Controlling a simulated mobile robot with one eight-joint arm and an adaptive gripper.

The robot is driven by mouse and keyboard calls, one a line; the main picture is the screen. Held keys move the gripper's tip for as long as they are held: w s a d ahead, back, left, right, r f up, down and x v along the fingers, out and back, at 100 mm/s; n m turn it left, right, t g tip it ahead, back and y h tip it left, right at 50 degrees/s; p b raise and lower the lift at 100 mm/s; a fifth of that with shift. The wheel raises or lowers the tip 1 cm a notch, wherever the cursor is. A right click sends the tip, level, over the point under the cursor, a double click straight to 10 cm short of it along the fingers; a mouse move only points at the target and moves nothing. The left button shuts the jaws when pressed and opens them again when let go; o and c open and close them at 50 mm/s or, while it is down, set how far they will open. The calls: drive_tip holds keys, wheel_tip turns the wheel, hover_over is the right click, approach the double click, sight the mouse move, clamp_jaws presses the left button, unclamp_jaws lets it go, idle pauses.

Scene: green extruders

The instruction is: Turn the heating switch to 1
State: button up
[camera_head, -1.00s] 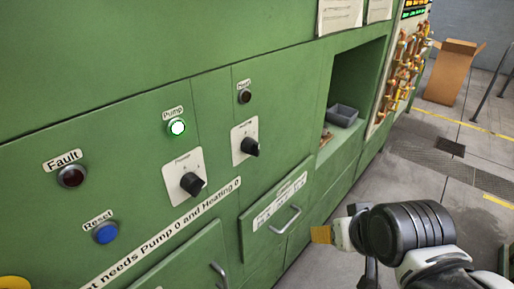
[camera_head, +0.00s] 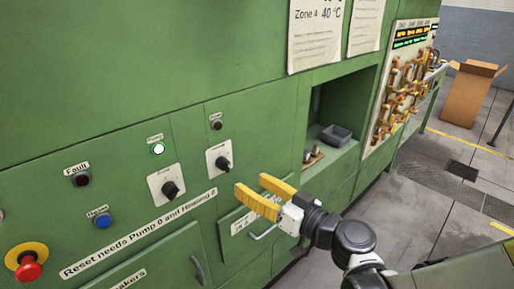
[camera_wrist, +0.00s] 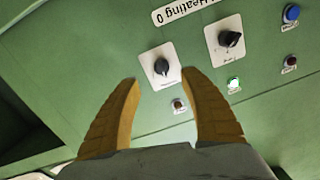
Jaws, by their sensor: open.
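The heating switch (camera_head: 223,163) is a black knob on a white plate on the green panel, below a dark lamp (camera_head: 216,125). My gripper (camera_head: 250,185) has yellow fingers and is open and empty, just right of and below this switch in the head view. In the wrist view the heating switch (camera_wrist: 162,67) appears between and just beyond the open fingertips (camera_wrist: 160,78), apart from them. I cannot read its marks or exact setting. The similar pump switch (camera_head: 171,189) is to the left, below a lit green lamp (camera_head: 158,149).
A blue reset button (camera_head: 103,219), a dark fault lamp (camera_head: 81,181) and a red emergency stop (camera_head: 28,268) are at left. A drawer handle (camera_head: 266,231) sticks out below my gripper. A recess holds a grey bin (camera_head: 336,135).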

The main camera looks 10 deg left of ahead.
sight(229, 168)
drive_tip(key=x, duration=0.3)
drive_tip(key=b+x, duration=0.1)
drive_tip(key=x, duration=0.3)
drive_tip(key=r+b+x, duration=0.1)
drive_tip(key=x, duration=0.2)
drive_tip(key=shift+w+a, duration=0.2)
drive_tip(key=shift+a, duration=0.15)
clamp_jaws()
